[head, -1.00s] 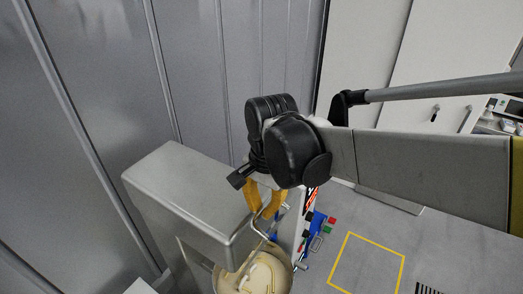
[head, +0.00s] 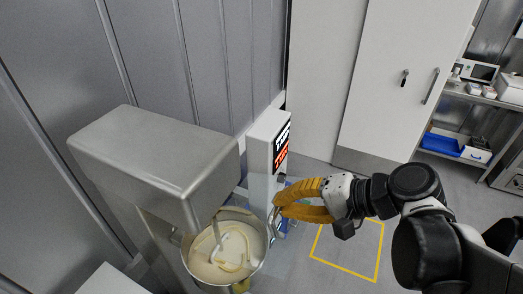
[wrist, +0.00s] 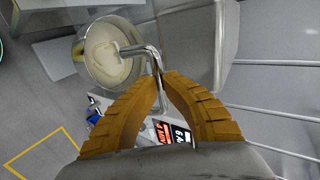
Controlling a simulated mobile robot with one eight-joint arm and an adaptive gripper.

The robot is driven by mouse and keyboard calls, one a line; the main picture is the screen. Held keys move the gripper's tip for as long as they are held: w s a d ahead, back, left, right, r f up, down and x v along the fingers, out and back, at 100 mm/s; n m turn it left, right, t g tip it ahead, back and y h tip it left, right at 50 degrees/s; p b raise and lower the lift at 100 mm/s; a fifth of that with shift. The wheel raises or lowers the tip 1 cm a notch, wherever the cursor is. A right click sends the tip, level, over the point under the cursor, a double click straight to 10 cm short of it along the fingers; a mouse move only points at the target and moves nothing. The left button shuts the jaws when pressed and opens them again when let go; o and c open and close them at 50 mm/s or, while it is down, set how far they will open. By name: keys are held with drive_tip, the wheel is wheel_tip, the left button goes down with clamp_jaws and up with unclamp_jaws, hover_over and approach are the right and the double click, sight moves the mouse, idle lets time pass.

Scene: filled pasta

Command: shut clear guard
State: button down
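The steel mixer (head: 155,160) stands at left with its bowl (head: 186,262) of pale dough under the head; the bowl also shows in the wrist view (wrist: 82,62). My gripper (head: 276,208) reaches in from the right, its yellow fingers just right of the bowl rim. In the wrist view my fingertips (wrist: 160,82) are closed around a bent metal bar (wrist: 138,49), which looks like the guard's handle. The clear guard itself is see-through and hard to make out; its exact angle cannot be told.
A white control column (head: 262,160) with black and orange labels stands right behind the gripper. A yellow floor square (head: 345,268) lies on open floor to the right. White cabinets (head: 385,90) and a shelf (head: 455,155) stand farther back.

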wheel_tip(320, 180, down, 21)
drive_tip(key=t+y+b, duration=0.4)
drive_tip(key=y+b, duration=0.3)
drive_tip(key=b, duration=2.6)
drive_tip(key=shift+f+y, duration=0.15)
drive_tip(key=shift+y, duration=0.25)
drive_tip(key=c, duration=1.8)
unclamp_jaws()
drive_tip(key=shift+f, duration=0.1)
drive_tip(key=o, duration=0.4)
drive_tip(key=shift+w+a, duration=0.15)
drive_tip(key=shift+a, duration=0.15)
drive_tip(key=v, duration=1.2)
drive_tip(key=shift+d, duration=0.1)
